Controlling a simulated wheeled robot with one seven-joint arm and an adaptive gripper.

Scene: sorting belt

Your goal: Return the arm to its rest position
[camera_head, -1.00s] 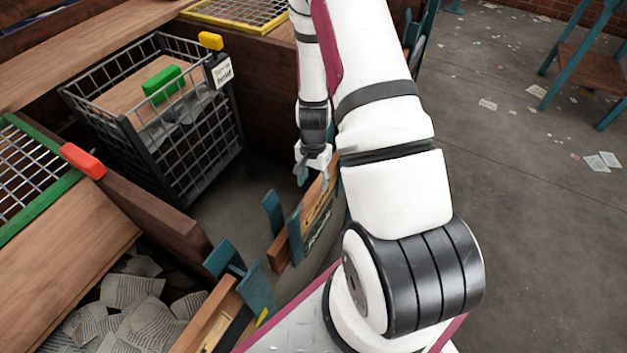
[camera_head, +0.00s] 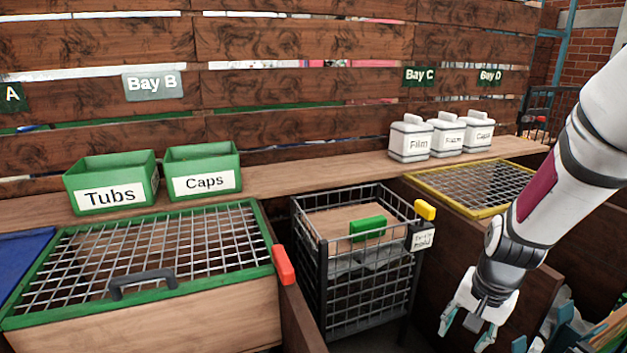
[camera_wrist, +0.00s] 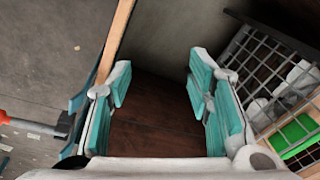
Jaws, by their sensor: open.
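My gripper (camera_head: 466,330) hangs from my white arm at the lower right of the head view, fingers pointing down. In the wrist view my gripper (camera_wrist: 162,100) has its two teal finger pads wide apart, with nothing between them. Dark brown boards show beyond the gap. In the head view the gripper is to the right of the wire cart (camera_head: 372,300), apart from it.
The cart holds a green block (camera_head: 368,229). A green-framed mesh lid (camera_head: 150,262) with a red tab is at left. Green bins marked Tubs (camera_head: 110,170) and Caps (camera_head: 203,158) and several white jars (camera_head: 410,135) stand on the wooden ledge.

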